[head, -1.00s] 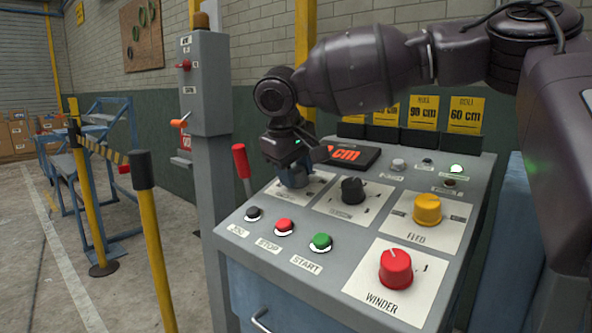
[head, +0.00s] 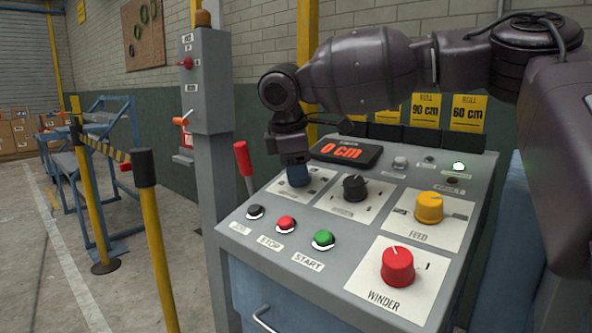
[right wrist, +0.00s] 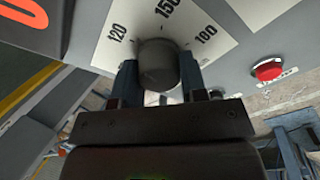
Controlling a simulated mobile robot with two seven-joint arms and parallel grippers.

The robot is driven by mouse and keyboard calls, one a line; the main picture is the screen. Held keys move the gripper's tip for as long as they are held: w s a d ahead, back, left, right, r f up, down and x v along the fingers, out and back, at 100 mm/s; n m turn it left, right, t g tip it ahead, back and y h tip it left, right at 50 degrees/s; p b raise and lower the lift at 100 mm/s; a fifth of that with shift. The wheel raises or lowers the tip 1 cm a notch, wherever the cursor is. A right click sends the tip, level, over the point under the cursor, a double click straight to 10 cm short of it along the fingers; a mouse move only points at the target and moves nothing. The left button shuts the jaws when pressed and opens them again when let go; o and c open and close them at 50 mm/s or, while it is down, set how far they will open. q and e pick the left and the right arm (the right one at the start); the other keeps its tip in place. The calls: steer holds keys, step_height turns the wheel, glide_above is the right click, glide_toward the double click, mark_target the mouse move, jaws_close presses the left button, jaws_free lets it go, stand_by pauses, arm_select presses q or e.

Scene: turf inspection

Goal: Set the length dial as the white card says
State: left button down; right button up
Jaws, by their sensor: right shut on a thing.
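The length dial (right wrist: 158,64) is a dark round knob on a white plate with marks 120, 150 and 180 in the right wrist view. My right gripper (head: 298,178) is shut on it, with one finger on each side. The fingers hide the dial in the head view, and I cannot see its pointer. The dial's white plate (head: 318,183) lies at the panel's back left. The display (head: 345,152) behind it reads 0 cm in orange. I cannot make out a white card. My left gripper is out of view.
A black knob (head: 354,188), yellow FEED knob (head: 429,207) and red WINDER knob (head: 397,266) sit to the right. Red STOP (head: 286,224) and green START (head: 323,240) buttons are in front. Yellow roll cards (head: 467,113) stand behind. A red-topped lever (head: 243,160) rises at left.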

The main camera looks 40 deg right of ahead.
steer(key=n, duration=0.7)
steer(key=shift+s+f+g, duration=0.1)
steer(key=shift+s+g, duration=0.05)
steer(key=shift+g, duration=0.15)
steer(key=n, duration=0.6)
steer(key=shift+s+g+b, duration=0.1)
steer(key=shift+g+b, duration=0.2)
steer(key=shift+b, duration=0.05)
steer(key=n, duration=0.6)
steer(key=shift+n, duration=0.4)
steer(key=n, duration=0.3)
steer(key=n+h, duration=0.1)
steer(key=n, duration=0.2)
steer(key=shift+s+d+g, duration=0.1)
steer(key=shift+d+g, duration=0.05)
steer(key=shift+g, duration=0.15)
steer(key=shift+n, duration=0.5)
steer(key=o, duration=0.9)
steer(key=shift+r, duration=0.3)
